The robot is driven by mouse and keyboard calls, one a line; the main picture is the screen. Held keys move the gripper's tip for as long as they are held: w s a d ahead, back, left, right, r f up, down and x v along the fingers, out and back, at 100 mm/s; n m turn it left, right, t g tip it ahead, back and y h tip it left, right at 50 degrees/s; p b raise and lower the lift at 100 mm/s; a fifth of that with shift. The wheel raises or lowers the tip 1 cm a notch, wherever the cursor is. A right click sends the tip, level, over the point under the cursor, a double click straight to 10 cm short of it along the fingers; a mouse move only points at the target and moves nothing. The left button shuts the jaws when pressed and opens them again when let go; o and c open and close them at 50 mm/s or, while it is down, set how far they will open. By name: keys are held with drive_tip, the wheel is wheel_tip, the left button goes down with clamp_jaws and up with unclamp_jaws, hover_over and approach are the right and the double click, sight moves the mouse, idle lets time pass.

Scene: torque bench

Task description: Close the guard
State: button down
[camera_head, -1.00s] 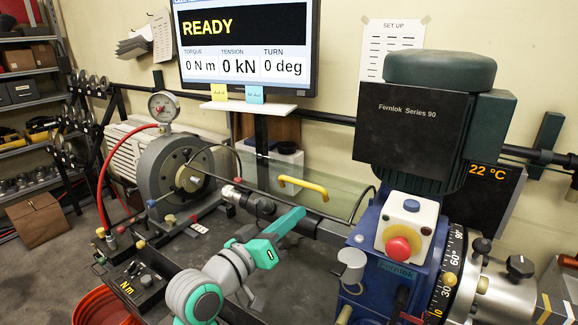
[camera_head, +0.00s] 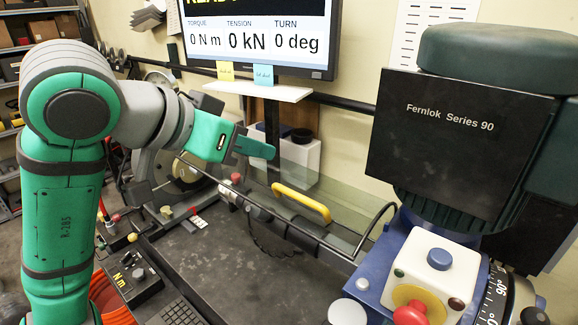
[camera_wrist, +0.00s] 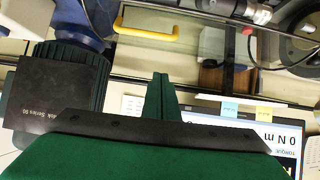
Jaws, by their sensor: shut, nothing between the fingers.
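The guard is a clear panel (camera_head: 345,212) with a dark rod frame, and it stands behind the dark bench bed. Its yellow bar handle (camera_head: 302,202) runs along its upper part; it also shows in the wrist view (camera_wrist: 147,32), near the top. My gripper (camera_head: 262,149) is raised to the left of and above the handle in the head view, pointing right. Its fingers are shut and empty, apart from the handle. In the wrist view the shut fingers (camera_wrist: 160,82) point up toward the handle, with a gap between.
The blue machine with its dark motor housing (camera_head: 455,140) and red button (camera_head: 410,314) stands at the right. The monitor (camera_head: 262,35) and its white shelf (camera_head: 262,91) are close behind my gripper. The bench bed (camera_head: 240,255) is clear in the middle.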

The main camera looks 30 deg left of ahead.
sight(280, 185)
drive_tip(key=x, duration=1)
drive_tip(key=s, duration=0.1)
drive_tip(key=s+f, duration=0.1)
drive_tip(key=shift+s+a+f, duration=0.35)
drive_tip(key=shift+a, duration=0.05)
drive_tip(key=shift+s+f, duration=0.25)
drive_tip(key=shift+s, duration=0.2)
drive_tip(key=shift+a+f, duration=0.1)
drive_tip(key=shift+a, duration=0.05)
